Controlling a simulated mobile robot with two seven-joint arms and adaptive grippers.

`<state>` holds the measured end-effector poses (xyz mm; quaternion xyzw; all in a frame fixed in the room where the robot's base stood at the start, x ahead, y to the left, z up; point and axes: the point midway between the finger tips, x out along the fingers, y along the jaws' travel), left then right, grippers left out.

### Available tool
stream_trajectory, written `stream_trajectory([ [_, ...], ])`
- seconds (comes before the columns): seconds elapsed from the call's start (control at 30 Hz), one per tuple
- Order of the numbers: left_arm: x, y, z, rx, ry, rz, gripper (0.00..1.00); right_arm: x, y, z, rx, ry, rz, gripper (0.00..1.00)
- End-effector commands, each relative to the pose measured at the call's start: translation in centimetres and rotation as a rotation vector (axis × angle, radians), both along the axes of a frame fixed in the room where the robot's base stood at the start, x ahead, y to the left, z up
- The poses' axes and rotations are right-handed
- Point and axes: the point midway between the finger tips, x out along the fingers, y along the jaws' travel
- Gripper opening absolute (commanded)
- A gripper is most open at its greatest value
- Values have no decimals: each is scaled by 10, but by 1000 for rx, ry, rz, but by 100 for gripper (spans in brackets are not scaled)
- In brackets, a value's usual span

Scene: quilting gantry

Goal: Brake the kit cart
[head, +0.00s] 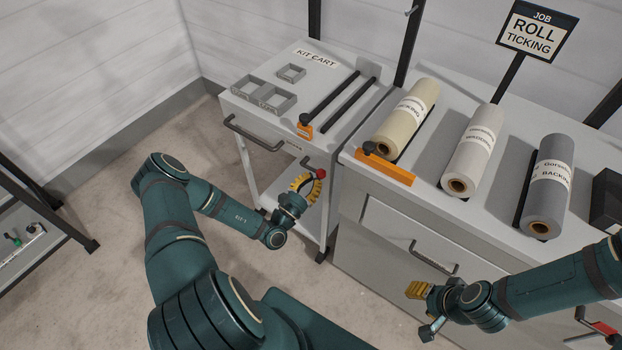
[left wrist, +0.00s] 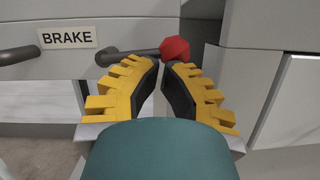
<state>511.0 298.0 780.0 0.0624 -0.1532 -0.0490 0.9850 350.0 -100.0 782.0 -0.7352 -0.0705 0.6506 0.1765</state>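The white kit cart (head: 250,113) stands left of the roll counter, with a dark push handle on its front. Its brake lever is a dark bar (left wrist: 130,54) with a red knob (left wrist: 174,48), right of the BRAKE label (left wrist: 66,38). The red knob also shows in the head view (head: 321,174). My left gripper (left wrist: 163,66) has its yellow fingers apart with nothing between them; the knob lies just beyond the fingertips. It also shows in the head view (head: 312,185) at the cart's front. My right gripper (head: 416,290) is before the counter drawers; its finger gap is unclear.
The counter (head: 455,88) to the cart's right carries cream, white and grey rolls and an orange bracket (head: 385,166). Grey trays (head: 263,94) and two dark rods lie on the cart top. A dark rack stands at far left. The floor (head: 85,150) left of the cart is clear.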

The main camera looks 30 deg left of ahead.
Motion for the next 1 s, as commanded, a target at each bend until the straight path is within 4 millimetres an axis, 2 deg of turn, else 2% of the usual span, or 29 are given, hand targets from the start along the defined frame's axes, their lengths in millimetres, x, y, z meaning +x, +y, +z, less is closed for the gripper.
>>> stream_trajectory([
  [0.4,0,-2,14,-202,15,1,0,7,-1,20,-4,-15,-11,47],
  [1.0,0,-2,19,-196,14,0,0,10,-2,29,-5,-23,-18,47],
])
